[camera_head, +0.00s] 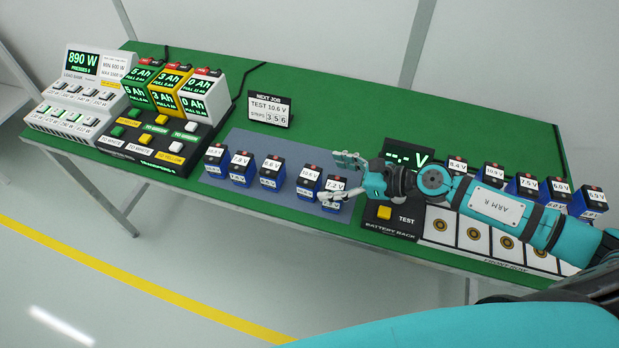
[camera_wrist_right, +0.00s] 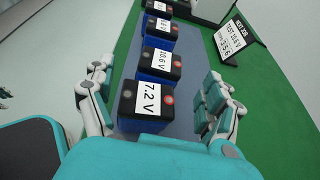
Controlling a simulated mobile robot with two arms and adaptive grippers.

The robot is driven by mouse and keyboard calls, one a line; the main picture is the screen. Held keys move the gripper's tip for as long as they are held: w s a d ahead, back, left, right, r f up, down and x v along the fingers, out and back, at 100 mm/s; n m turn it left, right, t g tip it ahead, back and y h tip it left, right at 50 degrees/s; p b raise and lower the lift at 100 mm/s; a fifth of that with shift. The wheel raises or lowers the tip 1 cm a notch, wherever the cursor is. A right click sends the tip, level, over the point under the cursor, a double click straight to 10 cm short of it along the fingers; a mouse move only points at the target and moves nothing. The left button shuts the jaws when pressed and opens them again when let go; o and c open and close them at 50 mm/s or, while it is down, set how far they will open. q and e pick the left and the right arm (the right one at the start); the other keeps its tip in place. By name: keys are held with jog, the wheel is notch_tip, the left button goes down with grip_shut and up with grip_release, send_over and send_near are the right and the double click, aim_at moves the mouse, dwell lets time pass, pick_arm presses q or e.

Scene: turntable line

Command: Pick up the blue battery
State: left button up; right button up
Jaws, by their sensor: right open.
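Several blue batteries with black tops and white voltage labels stand in a row on a blue-grey mat (camera_head: 262,147). The rightmost battery, labelled 7.2 V (camera_head: 333,184), shows between the fingers of my right gripper (camera_head: 337,178), which partly cover it. In the right wrist view the 7.2 V battery (camera_wrist_right: 146,104) stands between the open fingers of my right gripper (camera_wrist_right: 160,85), with a gap on its right side. The 10.6 V battery (camera_wrist_right: 160,64) is just beyond it. My left gripper is not in view.
A tester with a yellow button (camera_head: 384,212) and a battery rack (camera_head: 473,235) lie right of the mat; more blue batteries (camera_head: 527,184) stand behind my arm. A "next job" sign (camera_head: 269,110) stands behind the mat. A button console (camera_head: 157,138) is left. The green table (camera_head: 335,95) is clear behind.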

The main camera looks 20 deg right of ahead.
aim_at(311, 175)
jog(key=shift+w+a, duration=0.15)
jog(key=shift+a, duration=0.05)
jog(key=shift+w+a+f+p, duration=0.1)
jog(key=shift+w+a+p, duration=0.1)
jog(key=shift+w+p, duration=0.1)
jog(key=p+x, duration=0.1)
jog(key=x, duration=0.2)
jog(key=shift+w+a+f, duration=0.15)
jog(key=shift+w, duration=0.05)
jog(key=shift+w+a+f, duration=0.25)
jog(key=shift+a+f, duration=0.05)
jog(key=shift+a, duration=0.05)
jog(key=shift+d, duration=0.1)
jog(key=shift+c, duration=1.1)
jog(key=c, duration=1.1)
jog(key=shift+c, duration=1.2)
jog(key=shift+r, duration=0.1)
